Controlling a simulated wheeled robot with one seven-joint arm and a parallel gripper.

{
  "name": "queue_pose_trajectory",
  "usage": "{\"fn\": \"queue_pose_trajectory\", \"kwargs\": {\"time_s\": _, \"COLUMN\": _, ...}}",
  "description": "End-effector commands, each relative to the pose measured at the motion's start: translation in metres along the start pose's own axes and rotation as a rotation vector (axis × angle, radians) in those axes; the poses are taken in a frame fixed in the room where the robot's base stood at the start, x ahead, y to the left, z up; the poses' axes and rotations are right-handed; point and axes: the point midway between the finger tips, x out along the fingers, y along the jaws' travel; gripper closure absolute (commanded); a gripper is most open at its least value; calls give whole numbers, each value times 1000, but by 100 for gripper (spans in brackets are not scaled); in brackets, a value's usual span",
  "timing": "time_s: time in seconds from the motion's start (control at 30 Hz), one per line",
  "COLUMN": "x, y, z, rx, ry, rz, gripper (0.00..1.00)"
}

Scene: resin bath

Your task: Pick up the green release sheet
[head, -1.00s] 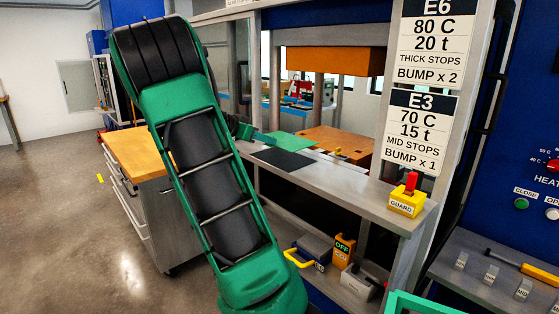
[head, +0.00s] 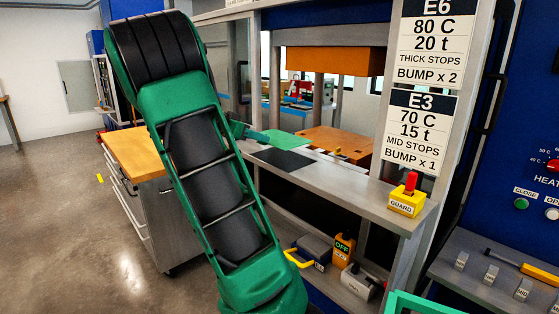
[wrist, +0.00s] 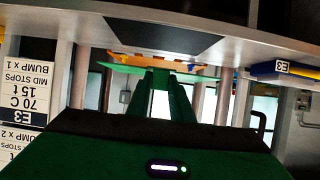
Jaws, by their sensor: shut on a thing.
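The green release sheet (head: 285,139) shows in the head view at the front shelf of the press, just behind a black sheet (head: 283,158). In the wrist view, which is upside down, the green sheet (wrist: 125,69) is seen nearly edge-on at my fingertips, apart from the shelf surface. My gripper (wrist: 171,74) is shut on its edge. In the head view my gripper (head: 243,131) is partly hidden by my arm and reaches the sheet from the left. The black sheet (wrist: 150,34) lies flat on the shelf.
The grey shelf (head: 355,190) has a yellow GUARD box (head: 407,201) with a red knob at its right end. The orange lower platen (head: 335,141) is behind the sheets, under an orange upper block (head: 335,61). A wood-topped cabinet (head: 137,152) stands left.

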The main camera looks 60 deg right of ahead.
Motion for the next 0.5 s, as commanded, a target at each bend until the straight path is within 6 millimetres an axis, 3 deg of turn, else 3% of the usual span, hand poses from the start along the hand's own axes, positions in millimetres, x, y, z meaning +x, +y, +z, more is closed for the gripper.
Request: {"fn": "queue_pose_trajectory", "kwargs": {"time_s": 0.5, "x": -40, "y": 0, "z": 20, "rx": 0, "ry": -1, "rz": -1, "gripper": 100}}
